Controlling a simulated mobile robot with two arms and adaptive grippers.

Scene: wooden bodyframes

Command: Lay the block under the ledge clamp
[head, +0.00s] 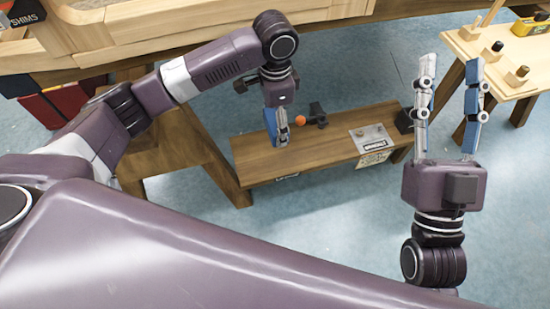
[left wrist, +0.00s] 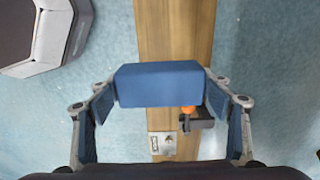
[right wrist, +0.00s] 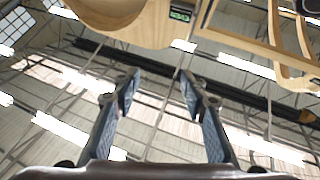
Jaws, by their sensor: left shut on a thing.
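A blue block (left wrist: 160,84) spans my left gripper (left wrist: 160,92), with a finger at each end, in the left wrist view. In the head view my left gripper (head: 277,122) hangs over the left part of a low wooden ledge (head: 258,162). The dark clamp with an orange knob (head: 312,118) stands on this ledge just right of the gripper. It also shows below the block in the left wrist view (left wrist: 198,122), partly covered by the block. My right gripper (head: 450,68) is open and empty, fingers pointing up, right of the ledge.
A plate with a label (head: 372,138) and a black box (head: 404,121) are at the ledge's right end. A wooden table (head: 500,75) with black-knobbed pegs stands at the upper right. A large wooden frame (head: 150,35) runs across the top. Blue floor (head: 330,215) is open in front.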

